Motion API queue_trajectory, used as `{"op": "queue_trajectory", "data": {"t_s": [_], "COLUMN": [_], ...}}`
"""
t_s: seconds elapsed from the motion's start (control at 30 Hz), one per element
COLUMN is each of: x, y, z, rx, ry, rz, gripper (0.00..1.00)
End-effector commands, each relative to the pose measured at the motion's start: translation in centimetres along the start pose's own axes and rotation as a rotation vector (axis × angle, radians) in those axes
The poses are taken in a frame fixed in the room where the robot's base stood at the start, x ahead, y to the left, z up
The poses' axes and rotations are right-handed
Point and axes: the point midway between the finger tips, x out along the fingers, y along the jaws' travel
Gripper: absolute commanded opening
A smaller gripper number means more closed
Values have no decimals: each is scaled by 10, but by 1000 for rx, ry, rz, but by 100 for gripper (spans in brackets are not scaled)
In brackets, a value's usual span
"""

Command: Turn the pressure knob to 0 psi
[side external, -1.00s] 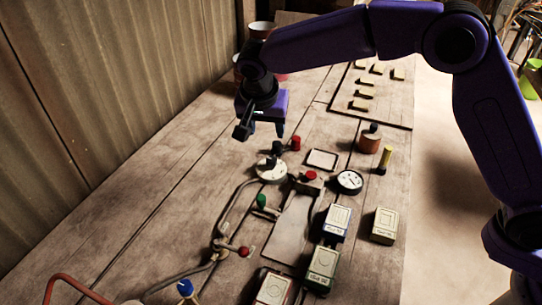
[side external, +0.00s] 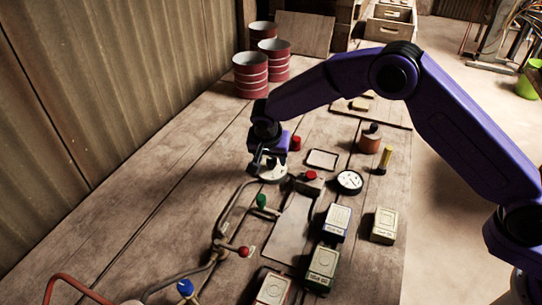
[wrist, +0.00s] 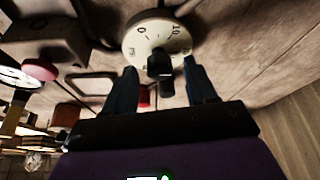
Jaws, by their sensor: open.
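The pressure knob is a black post (wrist: 160,66) on a round cream dial plate (wrist: 146,33) marked 0 and 10, with other marks too blurred to read. In the side external view the dial plate (side external: 272,173) is partly hidden under my gripper (side external: 266,167). In the wrist view my gripper (wrist: 160,68) is open, with one dark finger on each side of the knob and a visible gap to each. I cannot tell how deep the knob sits between them. A round white gauge (side external: 349,182) lies right of the dial; its reading is too small to tell.
A red button (side external: 311,176) stands right of the dial and a red cylinder (side external: 296,143) behind it. A green-topped valve (side external: 261,201) and pipes are in front. Several stamped blocks (side external: 337,222) lie at right front. Red drums (side external: 250,75) stand at the back left.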

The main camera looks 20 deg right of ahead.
Motion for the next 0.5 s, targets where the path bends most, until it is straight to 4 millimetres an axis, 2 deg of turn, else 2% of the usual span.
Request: {"op": "queue_trajectory", "data": {"t_s": [0.27,0.43,0.5], "x": [1,1,1], "y": [0,0,0], "z": [0,0,0], "rx": [0,0,0], "ry": [0,0,0], "rz": [0,0,0], "gripper": [56,1,0]}}
